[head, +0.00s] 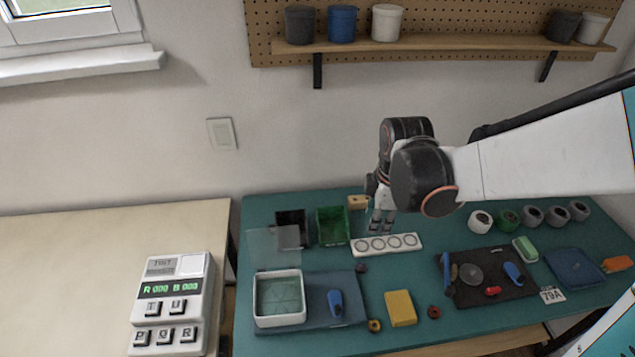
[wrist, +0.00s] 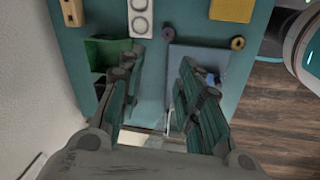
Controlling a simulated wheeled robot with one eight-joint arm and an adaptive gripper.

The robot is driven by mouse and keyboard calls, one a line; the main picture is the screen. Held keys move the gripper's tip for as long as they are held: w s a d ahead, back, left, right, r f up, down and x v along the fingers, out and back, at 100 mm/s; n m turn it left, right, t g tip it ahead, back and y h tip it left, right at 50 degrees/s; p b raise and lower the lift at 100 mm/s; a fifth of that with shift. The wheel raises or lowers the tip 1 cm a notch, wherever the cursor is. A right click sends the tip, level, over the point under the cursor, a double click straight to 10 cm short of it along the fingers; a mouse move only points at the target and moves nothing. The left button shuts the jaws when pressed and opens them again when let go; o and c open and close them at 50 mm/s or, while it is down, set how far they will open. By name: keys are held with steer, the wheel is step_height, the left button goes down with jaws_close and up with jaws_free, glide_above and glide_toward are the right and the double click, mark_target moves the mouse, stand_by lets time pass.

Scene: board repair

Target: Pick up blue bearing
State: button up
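No ring is clearly blue. A small dark ring-like part (head: 361,267) lies on the teal table below the white strip with round sockets; its colour is hard to tell. It also shows in the wrist view as a dark purplish piece (wrist: 168,30). A yellow-brown ring (head: 374,325) and a reddish ring (head: 434,312) lie nearer the front edge. My gripper (head: 382,224) hangs above the table behind the white strip. In the wrist view my gripper (wrist: 157,66) has its two fingers wide apart, with nothing between them.
The white strip (head: 386,245), green bin (head: 333,226), white tray (head: 254,303) and blue-handled tool (head: 336,303) stand around. A yellow block (head: 400,308) lies at the front. A dark mat (head: 470,293) with tools is to the right. Several rolls (head: 509,219) stand at the back right.

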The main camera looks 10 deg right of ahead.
step_height(320, 180, down, 9)
steer(key=w+n+g, duration=0.2)
steer(key=w+n, duration=0.1)
steer(key=n, duration=0.3)
steer(key=b, duration=0.3)
glide_above(362, 266)
steer(key=f, duration=0.9)
steer(key=shift+d, duration=0.3)
steer(key=f, duration=0.1)
steer(key=f+b, duration=0.1)
steer(key=f, duration=0.1)
steer(key=f+b, duration=0.1)
steer(key=f, duration=0.1)
steer(key=shift+a+f, duration=0.1)
steer(key=shift+a, duration=0.25)
steer(key=c, duration=0.7)
